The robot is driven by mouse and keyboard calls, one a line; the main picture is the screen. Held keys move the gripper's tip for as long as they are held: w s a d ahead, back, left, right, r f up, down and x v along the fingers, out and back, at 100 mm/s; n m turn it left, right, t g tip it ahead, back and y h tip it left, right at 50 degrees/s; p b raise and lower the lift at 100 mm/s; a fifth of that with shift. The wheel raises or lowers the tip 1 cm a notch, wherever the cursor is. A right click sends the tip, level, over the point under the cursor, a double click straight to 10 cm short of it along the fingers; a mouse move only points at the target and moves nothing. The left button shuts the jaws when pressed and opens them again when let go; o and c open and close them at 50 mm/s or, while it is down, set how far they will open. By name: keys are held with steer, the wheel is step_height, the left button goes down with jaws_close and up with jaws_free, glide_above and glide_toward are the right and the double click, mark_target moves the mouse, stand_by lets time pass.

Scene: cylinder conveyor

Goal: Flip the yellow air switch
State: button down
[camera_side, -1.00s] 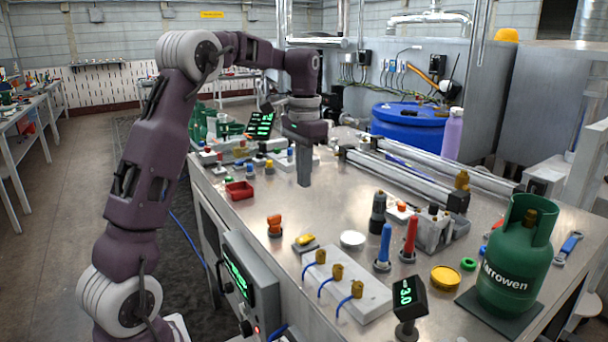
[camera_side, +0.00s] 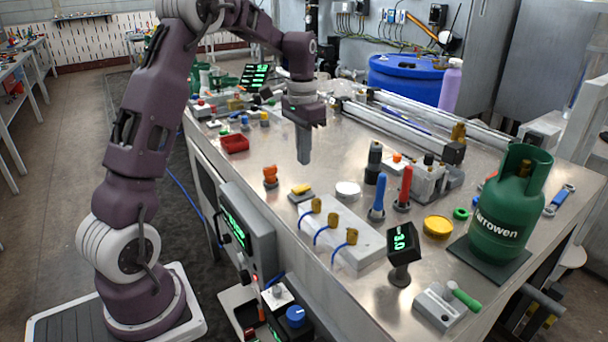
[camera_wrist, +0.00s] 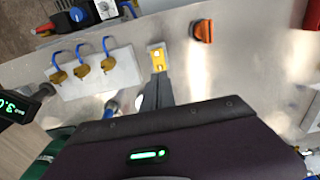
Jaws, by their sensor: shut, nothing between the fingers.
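The yellow air switch (camera_side: 301,190) is a small yellow rocker on a grey base, on the metal table between the orange knob and the white valve block. It also shows in the wrist view (camera_wrist: 158,60), just beyond my fingertips. My gripper (camera_side: 304,161) is shut and empty, pointing down. In the side view its tips appear just above and behind the switch, with a gap. In the wrist view the closed fingers (camera_wrist: 160,84) line up with the switch and hide its near end. I cannot tell the exact height.
The orange knob (camera_side: 270,176) stands to the left. The white block (camera_side: 341,240) with brass fittings and blue hoses is in front. A white disc (camera_side: 347,189), a blue handle (camera_side: 378,194) and a red handle (camera_side: 404,184) stand to the right.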

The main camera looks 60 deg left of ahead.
mark_target(298, 188)
step_height(298, 188, down, 6)
steer(key=shift+f, duration=0.25)
steer(key=shift+w+f, duration=0.1)
steer(key=shift+f, duration=0.15)
stand_by(0.4)
steer(key=shift+s, duration=0.95)
steer(key=shift+r, duration=0.1)
